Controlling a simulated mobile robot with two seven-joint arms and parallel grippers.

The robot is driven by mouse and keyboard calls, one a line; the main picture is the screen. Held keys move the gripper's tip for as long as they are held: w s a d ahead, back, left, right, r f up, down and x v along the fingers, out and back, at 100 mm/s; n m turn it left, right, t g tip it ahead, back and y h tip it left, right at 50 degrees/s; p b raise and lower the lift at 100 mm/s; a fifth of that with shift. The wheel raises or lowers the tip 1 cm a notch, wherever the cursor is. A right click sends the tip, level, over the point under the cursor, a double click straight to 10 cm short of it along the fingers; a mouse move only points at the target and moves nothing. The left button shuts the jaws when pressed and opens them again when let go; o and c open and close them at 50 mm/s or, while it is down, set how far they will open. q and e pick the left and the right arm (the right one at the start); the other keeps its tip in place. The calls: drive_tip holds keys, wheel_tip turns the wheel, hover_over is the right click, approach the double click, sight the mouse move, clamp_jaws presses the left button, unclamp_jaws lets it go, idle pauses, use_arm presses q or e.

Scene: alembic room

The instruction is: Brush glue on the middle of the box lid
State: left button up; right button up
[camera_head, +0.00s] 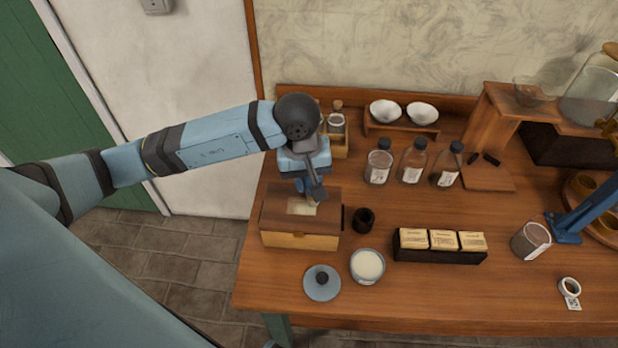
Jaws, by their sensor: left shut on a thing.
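The wooden box (300,240) stands at the table's front left, with its dark brown lid (273,208) shut. A pale, roughly rectangular patch (299,207) shows in the middle of the lid. My left gripper (312,193) points down right over that patch. It is shut on a thin thing, seemingly the brush, which is mostly hidden by the fingers; I cannot tell whether its tip touches the lid. An open round pot of white stuff (367,266), likely the glue, stands right of the box.
A grey-blue knobbed pot lid (321,283) lies before the box. A dark tray (440,256) holds labelled blocks. Bottles (412,162) and a bowl rack (402,130) stand behind.

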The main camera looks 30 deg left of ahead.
use_arm(q)
drive_tip(key=shift+a, duration=0.1)
drive_tip(key=shift+s+a+b, duration=0.35)
drive_tip(key=shift+a, duration=0.35)
drive_tip(key=shift+s+a+b, duration=0.3)
drive_tip(key=shift+s+a, duration=0.05)
drive_tip(key=shift+a, duration=0.3)
drive_tip(key=shift+s+a+b, duration=0.35)
drive_tip(key=shift+a, duration=0.35)
drive_tip(key=shift+w+d+b, duration=0.25)
drive_tip(key=shift+w+d, duration=0.1)
drive_tip(key=shift+d, duration=0.35)
drive_tip(key=shift+w+d+b, duration=0.3)
drive_tip(key=shift+w+d, duration=0.05)
drive_tip(key=shift+d, duration=0.4)
drive_tip(key=shift+w+d+b, duration=0.25)
drive_tip(key=shift+w+d, duration=0.1)
drive_tip(key=shift+d, duration=0.35)
drive_tip(key=shift+s+d, duration=0.1)
drive_tip(key=shift+s, duration=0.05)
